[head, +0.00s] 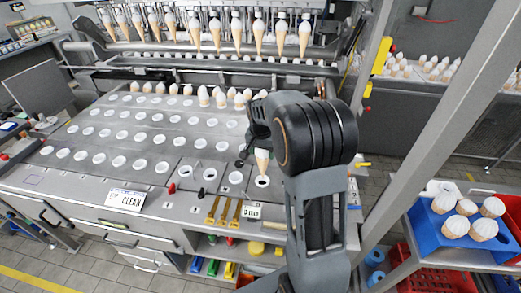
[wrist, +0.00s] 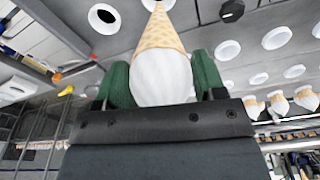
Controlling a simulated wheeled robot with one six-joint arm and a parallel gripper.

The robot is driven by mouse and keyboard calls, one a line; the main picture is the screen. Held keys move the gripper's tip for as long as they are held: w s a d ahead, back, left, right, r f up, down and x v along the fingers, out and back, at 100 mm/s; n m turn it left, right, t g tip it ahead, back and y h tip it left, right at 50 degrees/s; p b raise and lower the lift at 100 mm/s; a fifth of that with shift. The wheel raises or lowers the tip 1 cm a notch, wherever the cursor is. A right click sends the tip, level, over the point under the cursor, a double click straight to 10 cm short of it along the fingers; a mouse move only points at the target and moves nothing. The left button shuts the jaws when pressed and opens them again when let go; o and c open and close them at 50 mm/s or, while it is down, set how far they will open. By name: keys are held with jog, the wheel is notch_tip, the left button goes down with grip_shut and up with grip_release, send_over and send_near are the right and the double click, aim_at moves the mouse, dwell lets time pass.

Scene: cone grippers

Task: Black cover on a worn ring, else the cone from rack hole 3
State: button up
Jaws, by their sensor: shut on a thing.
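My gripper (head: 262,150) is shut on a cone (head: 262,162) with a white top and a tan wafer, point down. In the wrist view the green fingers of my gripper (wrist: 162,82) press on both sides of the white top of this cone (wrist: 163,35). In the head view its tip is over or just at an open dark ring (head: 262,182) at the front right of the plate; I cannot tell if it is inside. A black cover (head: 240,163) sits on the plate just left of the cone, and also shows in the wrist view (wrist: 232,10).
The steel plate (head: 150,178) has rows of white rings, with several cones (head: 220,100) standing at the back. More cones (head: 215,32) hang in the rack above. A CLEAN card (head: 126,200) lies at the front. A blue tray (head: 425,228) of cones stands right, beyond a grey post (head: 440,120).

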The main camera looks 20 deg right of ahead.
aim_at(260, 151)
jog(key=shift+f+b, duration=3.65)
jog(key=shift+f, duration=1.7)
jog(key=o, duration=0.8)
jog(key=shift+c, duration=0.2)
jog(key=r, duration=0.4)
jog(key=a+r, duration=0.1)
jog(key=r, duration=0.4)
jog(key=s+r+b, duration=0.1)
jog(key=r, duration=0.3)
jog(key=shift+a+r, duration=0.2)
jog(key=shift+r, duration=0.15)
